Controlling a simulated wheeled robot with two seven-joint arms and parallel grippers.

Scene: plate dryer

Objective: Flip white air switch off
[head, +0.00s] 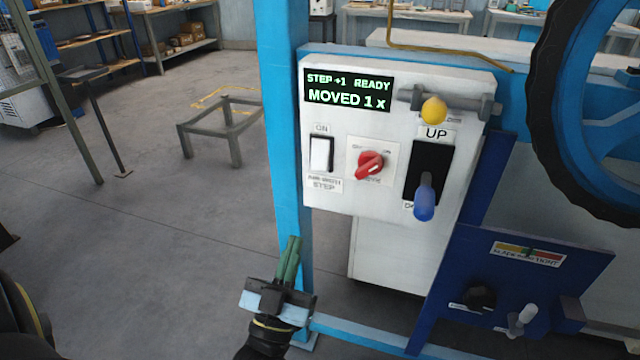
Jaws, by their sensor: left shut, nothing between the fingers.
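The white air switch (321,154) is a rocker in a black frame on the left of the white control panel (385,205). An "ON" label sits above it and a "STEP" label below it. My left gripper (291,246) is low in front of the blue post, below and left of the switch, apart from the panel. Its green-grey fingers point up, are together and hold nothing. My right gripper is not in view.
The panel also has a display (348,91) reading "STEP +1 READY MOVED 1 x", a red rotary knob (369,165), a blue-handled lever (425,197) and a yellow knob (434,110). The blue post (281,120) runs along its left. A dark wheel (560,130) stands at right.

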